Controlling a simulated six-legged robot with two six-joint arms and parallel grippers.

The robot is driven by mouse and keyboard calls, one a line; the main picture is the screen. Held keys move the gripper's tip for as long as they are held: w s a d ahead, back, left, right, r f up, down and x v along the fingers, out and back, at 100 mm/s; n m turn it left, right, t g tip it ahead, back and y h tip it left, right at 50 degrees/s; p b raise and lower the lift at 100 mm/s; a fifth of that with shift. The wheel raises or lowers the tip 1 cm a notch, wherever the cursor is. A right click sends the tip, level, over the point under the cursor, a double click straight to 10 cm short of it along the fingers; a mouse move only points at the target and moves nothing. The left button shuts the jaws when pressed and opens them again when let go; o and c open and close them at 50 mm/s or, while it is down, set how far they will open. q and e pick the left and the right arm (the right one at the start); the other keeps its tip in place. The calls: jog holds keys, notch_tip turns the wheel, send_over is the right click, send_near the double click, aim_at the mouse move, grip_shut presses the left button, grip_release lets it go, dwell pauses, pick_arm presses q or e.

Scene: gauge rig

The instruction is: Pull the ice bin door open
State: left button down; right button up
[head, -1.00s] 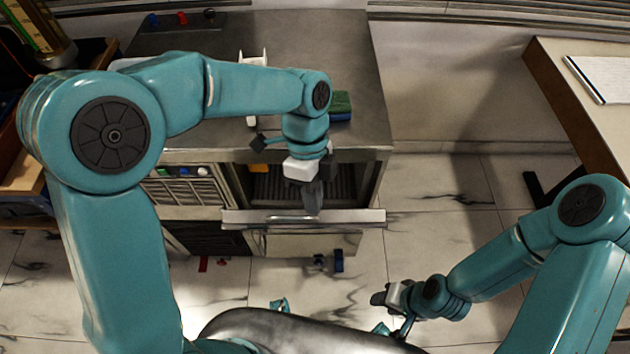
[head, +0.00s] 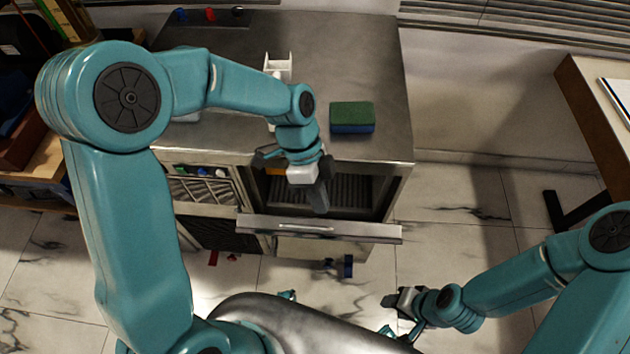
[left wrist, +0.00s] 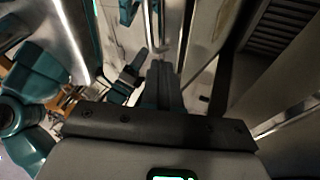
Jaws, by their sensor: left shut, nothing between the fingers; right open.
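The ice bin door (head: 385,233) is a pale metal flap with a bar handle (head: 306,227) on the front of the steel machine. It is tilted outward, and the dark bin opening (head: 350,190) with its ribbed inside shows behind it. My left gripper (head: 319,208) is shut and empty, its fingers pointing down in the gap just behind the door's top edge. I cannot tell whether they touch the door. In the left wrist view the closed fingers (left wrist: 162,80) show beside pale panels. My right gripper (head: 392,302) is open and empty, low and right of the door.
A green and blue sponge (head: 352,117) and a white holder (head: 278,65) stand on the machine top (head: 370,60). Small red and blue items (head: 347,265) lie on the floor below the door.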

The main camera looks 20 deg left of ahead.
aim_at(323, 223)
pick_arm(q)
jog(key=shift+x, duration=1.6)
jog(key=shift+f, duration=0.1)
